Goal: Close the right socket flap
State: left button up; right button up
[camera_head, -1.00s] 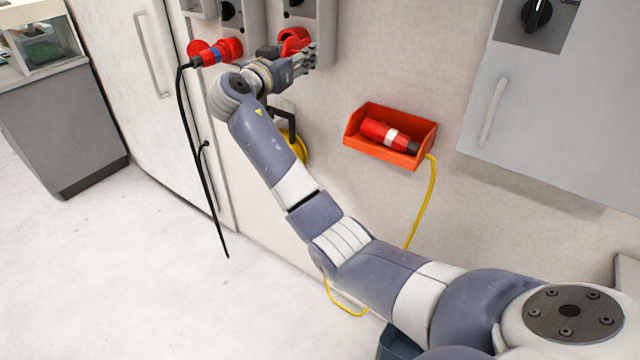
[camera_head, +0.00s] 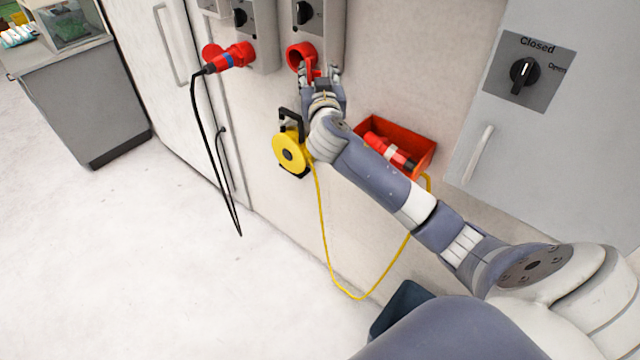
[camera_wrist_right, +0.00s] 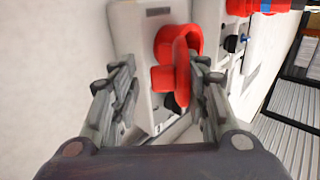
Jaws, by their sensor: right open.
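The right socket (camera_head: 298,54) is a red round socket on a grey box, and its red flap (camera_head: 313,68) hangs open, standing out from the opening. My right gripper (camera_head: 320,72) is open just in front of the socket's lower right side. In the right wrist view the flap (camera_wrist_right: 187,58) is a red disc seen nearly edge-on, between the two fingers (camera_wrist_right: 160,88) and close to the right one. Whether that finger touches it I cannot tell. The socket body (camera_wrist_right: 163,44) shows partly behind the flap. My left gripper is out of view.
The left socket holds a red plug (camera_head: 232,57) with a black cable. A yellow cable reel (camera_head: 290,150) hangs below the right socket. A red bin (camera_head: 418,142) with a red connector is on the wall behind my right arm. A grey cabinet (camera_head: 560,140) is at right.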

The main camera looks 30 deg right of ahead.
jog(key=a+b+v, duration=0.1)
jog(key=b+v, duration=0.2)
jog(key=v, duration=0.8)
notch_tip(320, 180, down, 30)
jog(key=w+n+g+y+b, duration=0.1)
jog(key=n+g+y+b, duration=0.2)
jog(key=n+g+y, duration=0.1)
jog(key=shift+d+f+n+g, duration=0.15)
jog(key=shift+d+n+g, duration=0.15)
jog(key=shift+n, duration=0.1)
